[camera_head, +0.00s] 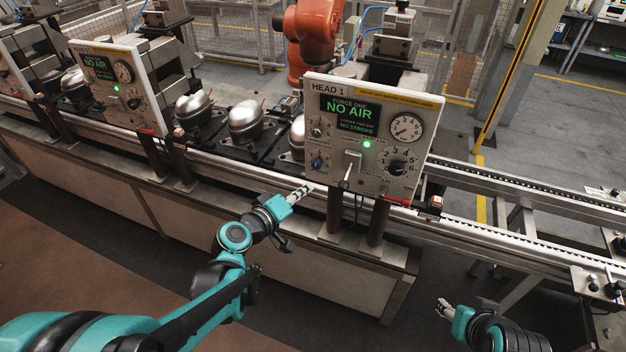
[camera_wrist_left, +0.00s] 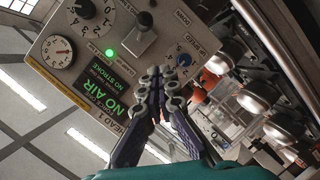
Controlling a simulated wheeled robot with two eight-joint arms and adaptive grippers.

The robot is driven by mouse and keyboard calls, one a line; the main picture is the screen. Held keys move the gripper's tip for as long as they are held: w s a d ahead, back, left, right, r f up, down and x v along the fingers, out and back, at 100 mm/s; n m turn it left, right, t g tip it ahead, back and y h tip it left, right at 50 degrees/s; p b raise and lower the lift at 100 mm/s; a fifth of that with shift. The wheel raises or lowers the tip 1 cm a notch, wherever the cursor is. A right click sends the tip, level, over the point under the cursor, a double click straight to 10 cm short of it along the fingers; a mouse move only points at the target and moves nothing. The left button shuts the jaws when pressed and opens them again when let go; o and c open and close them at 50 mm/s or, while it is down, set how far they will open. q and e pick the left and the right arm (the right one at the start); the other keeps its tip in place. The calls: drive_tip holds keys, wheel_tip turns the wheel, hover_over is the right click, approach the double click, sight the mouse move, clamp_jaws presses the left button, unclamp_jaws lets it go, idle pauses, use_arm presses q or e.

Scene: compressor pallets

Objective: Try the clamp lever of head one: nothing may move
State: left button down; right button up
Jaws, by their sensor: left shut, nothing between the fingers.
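The HEAD 1 panel (camera_head: 336,130) faces me with a green "FORCE ONE NO AIR, NO STROKE" display (camera_head: 350,113) and a lit green lamp (camera_head: 367,144). A pale lever (camera_head: 351,163) with a dark lower end sticks out of its lower middle; I take it for the clamp lever. It also shows at the top of the left wrist view (camera_wrist_left: 144,32). My left gripper (camera_head: 306,189) is shut and empty, below and left of the lever, apart from it. Its fingertips (camera_wrist_left: 165,80) lie together in the wrist view. My right gripper (camera_head: 442,307) hangs low at right, too small to judge.
The panel carries a pressure gauge (camera_head: 406,127), a black dial (camera_head: 397,167) and a blue knob (camera_head: 317,163). Posts hold it above the conveyor rail (camera_head: 490,229). Compressors (camera_head: 246,121) stand behind at left, beside another panel (camera_head: 125,95). An orange robot arm (camera_head: 315,30) stands behind.

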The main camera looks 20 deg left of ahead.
use_arm(q)
drive_tip(key=shift+v, duration=1.25)
drive_tip(key=shift+a+f, duration=0.1)
drive_tip(key=shift+f, duration=0.1)
